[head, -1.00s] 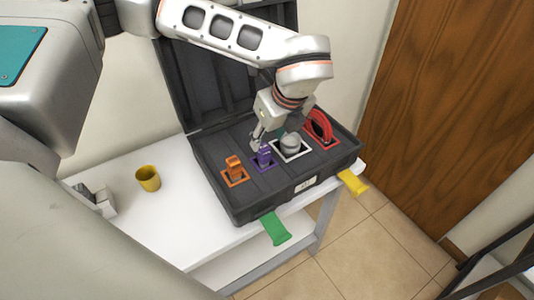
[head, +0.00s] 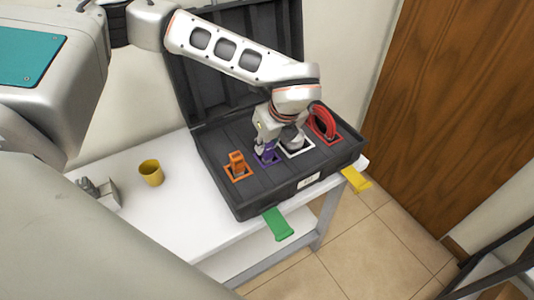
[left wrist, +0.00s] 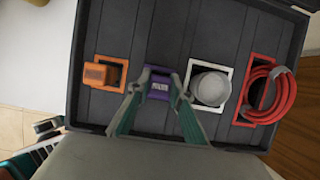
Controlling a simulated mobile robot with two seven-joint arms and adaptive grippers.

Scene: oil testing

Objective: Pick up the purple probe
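The purple probe (left wrist: 159,86) stands in its purple-framed slot in the dark case. It also shows in the head view (head: 266,155), partly covered by my left gripper (head: 266,143). In the left wrist view my left gripper (left wrist: 160,77) points down with one finger on each side of the probe, very near it. I cannot tell whether the fingers press on it.
The open case (head: 225,194) stands on a white table (head: 190,225). An orange item (head: 237,163) is left of the probe; a round grey item (head: 292,140) and a red coil (head: 323,122) are right. A yellow cup (head: 151,173) stands left of the case. Green (head: 277,225) and yellow (head: 356,180) strips project in front.

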